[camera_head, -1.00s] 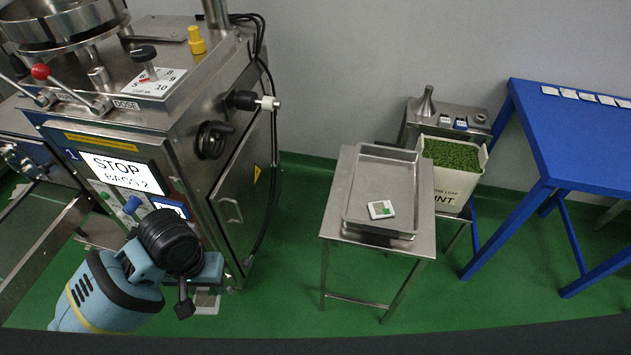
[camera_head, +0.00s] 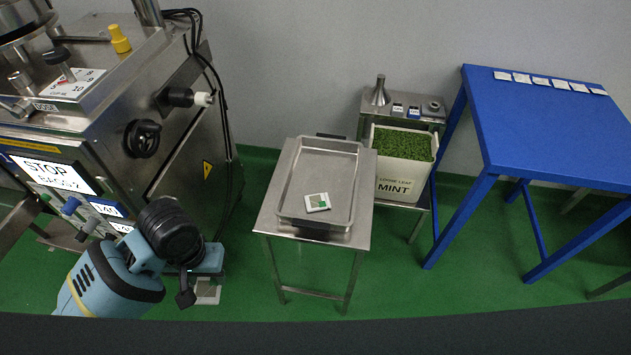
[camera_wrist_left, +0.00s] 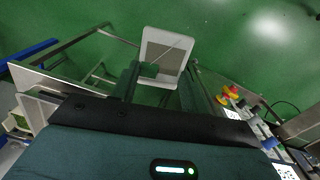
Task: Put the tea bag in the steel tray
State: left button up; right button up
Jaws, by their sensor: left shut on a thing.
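My left gripper (camera_head: 207,277) is shut on a white and grey tea bag (camera_head: 208,293), which hangs below it over the green floor in the head view. In the left wrist view the tea bag (camera_wrist_left: 166,52) sticks out beyond the two fingers (camera_wrist_left: 158,82). The steel tray (camera_head: 343,168) rests on a small steel table to the right of my gripper, apart from it. Another tea bag with a white and green tag (camera_head: 317,202) lies in the near part of the tray. My right gripper is not in view.
The steel packing machine (camera_head: 150,110) stands at the left. Behind the tray is a white bin of mint leaf (camera_head: 403,175) on a low steel stand. A blue table (camera_head: 560,130) with several white cards stands at the right. Green floor (camera_head: 235,245) is free between machine and tray table.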

aim_at(327, 168)
jog(key=i+l, duration=0.15)
jog(key=l, duration=0.25)
jog(key=i+l+z, duration=0.1)
jog(key=l, duration=0.25)
jog(key=i+l, duration=0.45)
jog(key=l+z, duration=0.05)
jog(key=l, duration=0.05)
